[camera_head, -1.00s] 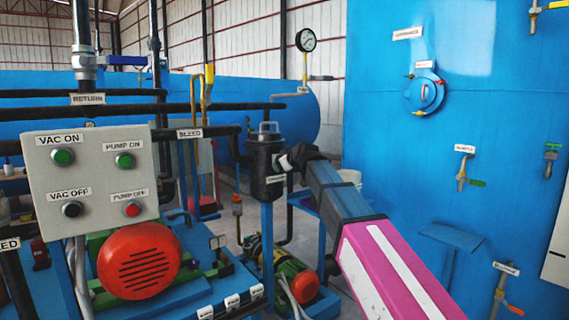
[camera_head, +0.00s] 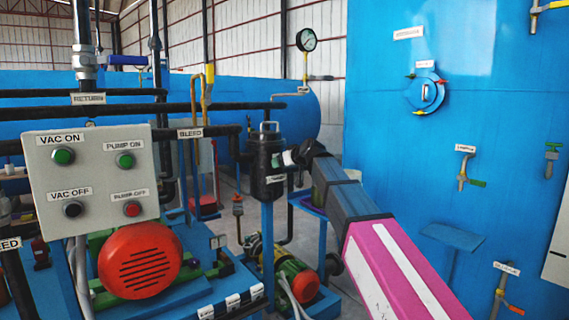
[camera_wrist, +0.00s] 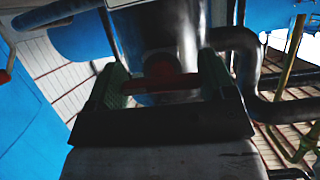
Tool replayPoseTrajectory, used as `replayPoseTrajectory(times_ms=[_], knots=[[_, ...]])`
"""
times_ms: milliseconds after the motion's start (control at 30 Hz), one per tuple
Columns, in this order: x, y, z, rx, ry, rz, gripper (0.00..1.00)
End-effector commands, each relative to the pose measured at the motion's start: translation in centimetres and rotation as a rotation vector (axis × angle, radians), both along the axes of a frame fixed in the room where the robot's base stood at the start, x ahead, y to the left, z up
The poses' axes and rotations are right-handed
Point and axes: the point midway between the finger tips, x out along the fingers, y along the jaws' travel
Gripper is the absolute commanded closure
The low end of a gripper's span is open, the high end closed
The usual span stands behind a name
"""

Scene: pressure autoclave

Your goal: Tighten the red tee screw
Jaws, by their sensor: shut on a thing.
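The red tee screw (camera_wrist: 178,84) shows in the wrist view as a red crossbar with a dark red round part behind it, in front of a shiny metal canister. My gripper (camera_wrist: 163,76) has its two green-padded fingers at either end of the crossbar, shut on it. In the head view my gripper (camera_head: 290,157) reaches the right side of the black canister (camera_head: 267,162) on its blue post. The tee screw is hidden there behind the gripper and canister.
A grey button box (camera_head: 92,172) and a red motor cover (camera_head: 140,260) stand at the left. Black pipes (camera_head: 215,110) run behind. A curved pipe (camera_wrist: 250,85) passes close to the right finger. A large blue tank (camera_head: 450,130) fills the right.

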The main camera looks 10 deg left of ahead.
Motion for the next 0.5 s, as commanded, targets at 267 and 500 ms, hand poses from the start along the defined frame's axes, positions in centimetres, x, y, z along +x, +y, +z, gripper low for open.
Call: replayPoseTrajectory(times_ms=[267, 500], knots=[[-0.14, -0.06, -0.28, -0.005, 0.005, 0.002, 0.17], [-0.09, -0.04, -0.15, -0.003, 0.002, 0.001, 0.0]])
